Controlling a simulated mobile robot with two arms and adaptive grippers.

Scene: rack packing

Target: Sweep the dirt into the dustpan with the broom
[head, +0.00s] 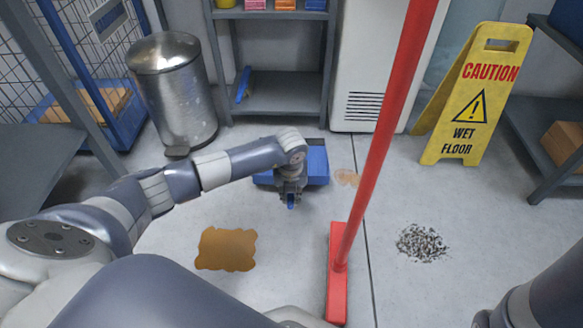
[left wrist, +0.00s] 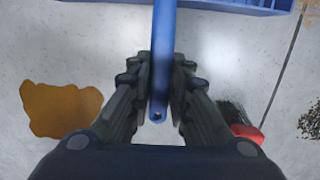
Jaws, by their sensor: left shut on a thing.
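The blue dustpan (head: 317,163) is low over or on the floor, partly hidden by my left arm; I cannot tell if it touches. My left gripper (head: 291,192) is shut around its blue handle. In the left wrist view the handle (left wrist: 162,50) runs between the fingers (left wrist: 158,95) and the pan's edge (left wrist: 240,5) shows at the top. The red broom (head: 338,285) leans with its head down on the floor and its long handle leaving the top of the picture. Dark bristles (left wrist: 232,115) show in the wrist view. The grey dirt (head: 421,243) lies on the floor right of the broom.
A brown puddle (head: 227,249) and a small stain (head: 347,177) mark the floor. A metal bin (head: 172,90), a shelf (head: 278,93), a white cabinet (head: 365,85) and a yellow wet-floor sign (head: 467,105) stand behind. Floor around the dirt is clear. My right arm shows at the lower right.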

